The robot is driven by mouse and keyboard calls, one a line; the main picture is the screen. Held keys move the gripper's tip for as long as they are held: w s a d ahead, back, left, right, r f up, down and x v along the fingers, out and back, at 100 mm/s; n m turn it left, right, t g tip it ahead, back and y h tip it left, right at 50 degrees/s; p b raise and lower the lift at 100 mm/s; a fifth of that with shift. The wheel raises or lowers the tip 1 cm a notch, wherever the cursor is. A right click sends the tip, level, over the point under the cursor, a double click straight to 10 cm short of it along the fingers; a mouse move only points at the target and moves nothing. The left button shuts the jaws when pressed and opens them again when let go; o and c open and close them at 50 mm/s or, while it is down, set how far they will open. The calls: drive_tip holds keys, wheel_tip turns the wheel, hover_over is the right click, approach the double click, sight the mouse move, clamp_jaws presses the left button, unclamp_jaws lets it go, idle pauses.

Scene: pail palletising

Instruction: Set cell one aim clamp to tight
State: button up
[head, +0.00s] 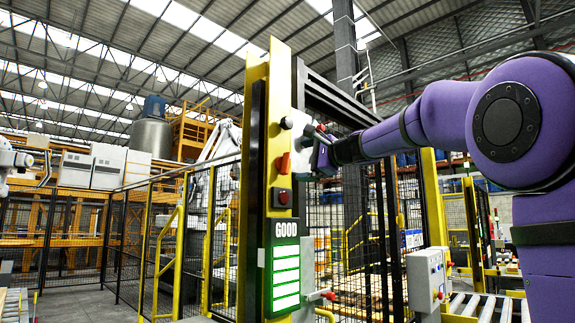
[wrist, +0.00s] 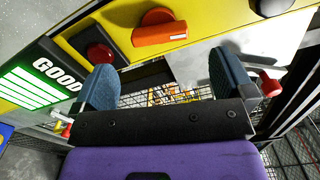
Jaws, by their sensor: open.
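My gripper (head: 318,152) is open and empty beside the yellow post (head: 256,130) with the controls. In the wrist view its two blue fingers (wrist: 166,76) stand wide apart. A red-ended lever (wrist: 268,82) is just beyond the right finger, apart from the jaw gap. Another red-tipped lever (head: 322,296) sticks out low beside the display; it also shows at the left of the wrist view (wrist: 62,126). An orange knob (head: 284,163) is on the post, above the fingers in the wrist view (wrist: 158,28). No label shows which one is the aim clamp.
A black knob (head: 286,122) and a red button (head: 283,196) are also on the post. A display (head: 285,262) reads GOOD with green bars. A grey box with a red knob (head: 426,280) and rollers (head: 485,307) are at right. Mesh fencing (head: 85,235) stands behind.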

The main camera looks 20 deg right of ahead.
sight(289, 163)
drive_tip(key=x, duration=0.7)
